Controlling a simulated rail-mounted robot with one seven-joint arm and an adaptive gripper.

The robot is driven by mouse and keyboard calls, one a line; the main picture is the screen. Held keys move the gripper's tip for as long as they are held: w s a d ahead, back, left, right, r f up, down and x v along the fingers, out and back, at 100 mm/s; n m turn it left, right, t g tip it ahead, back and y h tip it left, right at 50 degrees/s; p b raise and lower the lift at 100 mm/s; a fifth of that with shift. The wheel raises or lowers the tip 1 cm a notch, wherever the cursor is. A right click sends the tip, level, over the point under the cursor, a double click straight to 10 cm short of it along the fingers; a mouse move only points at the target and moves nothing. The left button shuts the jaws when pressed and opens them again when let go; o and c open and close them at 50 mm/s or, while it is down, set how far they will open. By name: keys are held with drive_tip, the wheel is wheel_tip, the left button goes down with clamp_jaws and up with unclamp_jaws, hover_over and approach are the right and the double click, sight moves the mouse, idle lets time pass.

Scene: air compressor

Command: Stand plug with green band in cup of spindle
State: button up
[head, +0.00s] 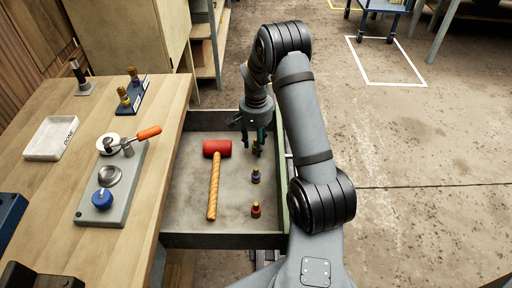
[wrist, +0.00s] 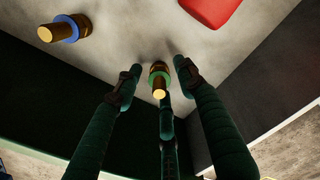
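The plug with the green band (wrist: 158,73) stands in the open drawer, its brass stem pointing up toward the wrist camera. In the head view this plug (head: 256,148) is partly hidden by my gripper (head: 252,138). My gripper points down over the plug. In the wrist view my gripper (wrist: 158,72) has its dark green fingers spread around the plug, with gaps at the sides; it is open and empty. On the grey plate on the bench is a round metal cup-like part (head: 110,176), which looks like the spindle's cup. I cannot see inside it clearly.
The drawer (head: 190,212) also holds a red-headed mallet (head: 216,150), a blue-banded plug (head: 256,175) and a red-banded plug (head: 256,210). The grey plate (head: 128,190) carries a blue knob (head: 102,199) and an orange-handled lever (head: 148,133).

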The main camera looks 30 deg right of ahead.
clamp_jaws()
idle(0.6)
